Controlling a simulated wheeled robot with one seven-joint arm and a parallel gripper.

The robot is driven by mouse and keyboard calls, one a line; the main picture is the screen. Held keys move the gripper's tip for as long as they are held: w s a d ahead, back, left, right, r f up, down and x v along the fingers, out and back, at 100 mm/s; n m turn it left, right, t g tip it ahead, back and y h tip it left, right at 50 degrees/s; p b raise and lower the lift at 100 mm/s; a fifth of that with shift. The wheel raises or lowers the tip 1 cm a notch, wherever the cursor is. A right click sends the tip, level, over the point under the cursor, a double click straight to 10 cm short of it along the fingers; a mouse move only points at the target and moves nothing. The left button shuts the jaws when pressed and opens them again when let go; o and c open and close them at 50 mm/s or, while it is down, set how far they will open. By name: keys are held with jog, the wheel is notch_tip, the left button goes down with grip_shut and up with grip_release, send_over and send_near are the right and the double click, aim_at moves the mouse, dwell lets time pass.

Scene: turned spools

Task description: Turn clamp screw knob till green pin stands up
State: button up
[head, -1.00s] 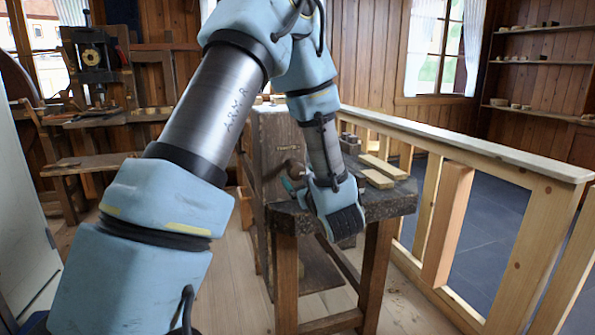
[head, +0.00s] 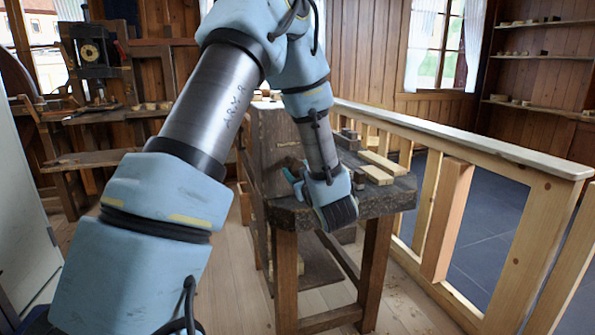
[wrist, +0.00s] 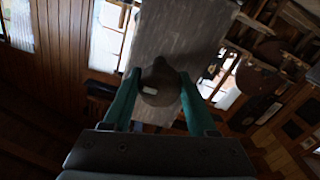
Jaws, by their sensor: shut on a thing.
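My gripper (wrist: 159,78) is shut on the clamp screw knob (wrist: 160,88), a round dark brown knob with a small white mark on its near face. One teal finger lies on each side of it in the wrist view. Behind the knob is a grey-brown wooden face (wrist: 180,30). In the head view my gripper (head: 291,175) is at the upright wooden block on the bench, its teal finger just showing; my wrist hides most of the knob there. I cannot make out the green pin in either view.
The dark workbench (head: 378,200) stands under my wrist. Pale wooden strips (head: 378,165) and small dark blocks lie on its right part. A wooden railing (head: 480,150) runs along the right. Floor on the left of the bench is clear.

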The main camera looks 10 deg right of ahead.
jog(key=c, duration=0.5)
jog(key=shift+m, duration=0.3)
jog(key=m+p, duration=0.1)
jog(key=m, duration=0.3)
jog(key=shift+m, duration=0.4)
jog(key=m+p, duration=0.2)
jog(key=m, duration=0.1)
jog(key=m+p, duration=0.2)
jog(key=m, duration=0.1)
jog(key=shift+a+r+m, duration=0.15)
jog(key=shift+m, duration=0.15)
jog(key=m+p, duration=0.5)
jog(key=m, duration=0.2)
jog(key=shift+s+r, duration=0.1)
jog(key=m+p, duration=0.2)
jog(key=m, duration=0.1)
jog(key=shift+m, duration=0.3)
jog(key=shift+m+p, duration=0.85)
jog(key=shift+m, duration=0.65)
